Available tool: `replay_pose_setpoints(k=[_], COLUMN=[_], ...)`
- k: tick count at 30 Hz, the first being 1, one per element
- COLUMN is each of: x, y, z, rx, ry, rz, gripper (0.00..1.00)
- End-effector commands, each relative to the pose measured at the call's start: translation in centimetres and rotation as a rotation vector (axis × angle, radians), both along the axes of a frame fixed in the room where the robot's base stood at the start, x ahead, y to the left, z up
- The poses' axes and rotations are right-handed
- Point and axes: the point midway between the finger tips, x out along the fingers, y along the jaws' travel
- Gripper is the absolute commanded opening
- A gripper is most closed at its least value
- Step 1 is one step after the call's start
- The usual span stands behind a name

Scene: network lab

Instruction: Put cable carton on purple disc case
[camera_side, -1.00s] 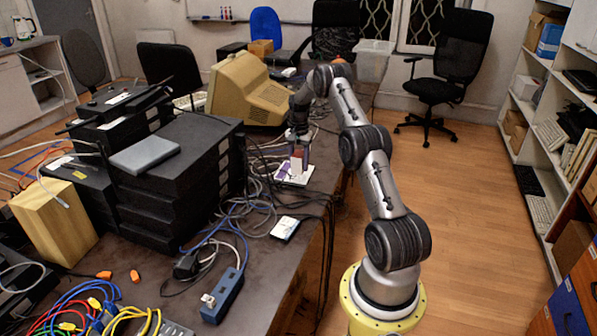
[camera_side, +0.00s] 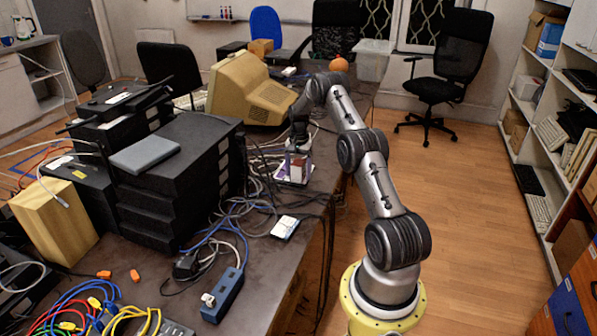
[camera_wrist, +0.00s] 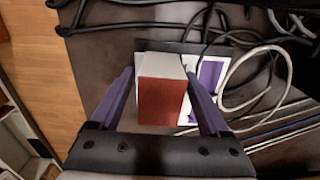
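The cable carton (camera_wrist: 162,102) is a small box with a red-brown face and a pale side, between the two purple fingers of my gripper (camera_wrist: 160,72) in the wrist view. The fingers look shut on its sides. In the side view my gripper (camera_side: 299,150) points down over the table and the carton (camera_side: 295,166) shows under it, partly covered by a finger. The purple disc case (camera_wrist: 210,75), flat with white and purple areas, lies beneath the carton. Its pale edge also shows in the side view (camera_side: 287,181). Whether the carton touches the case is hard to tell.
Black and pale cables (camera_side: 262,170) lie around the case. A stack of black equipment (camera_side: 175,180) stands to the left, and a beige monitor (camera_side: 247,90) behind. A small white device (camera_side: 284,227) lies nearer on the table. The table's edge is close on the right.

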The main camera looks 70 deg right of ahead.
Motion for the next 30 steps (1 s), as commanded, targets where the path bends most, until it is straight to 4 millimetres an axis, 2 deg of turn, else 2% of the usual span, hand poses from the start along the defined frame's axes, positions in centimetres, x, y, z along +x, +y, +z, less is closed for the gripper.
replay_pose_setpoints(k=[8, 11, 21, 25, 30], x=[0.0, 0.1, 0.1, 0.1, 0.1], y=[-0.1, -0.1, -0.1, -0.1, 0.1], z=[0.8, 2.2, 9.0, 10.9, 12.3], rx=[-0.002, -0.004, -0.003, -0.003, -0.002], ry=[-0.001, -0.003, -0.002, -0.002, -0.002], rz=[0.000, 0.000, 0.000, 0.000, 0.003], gripper=[0.80, 0.80, 0.80, 0.80, 0.80])
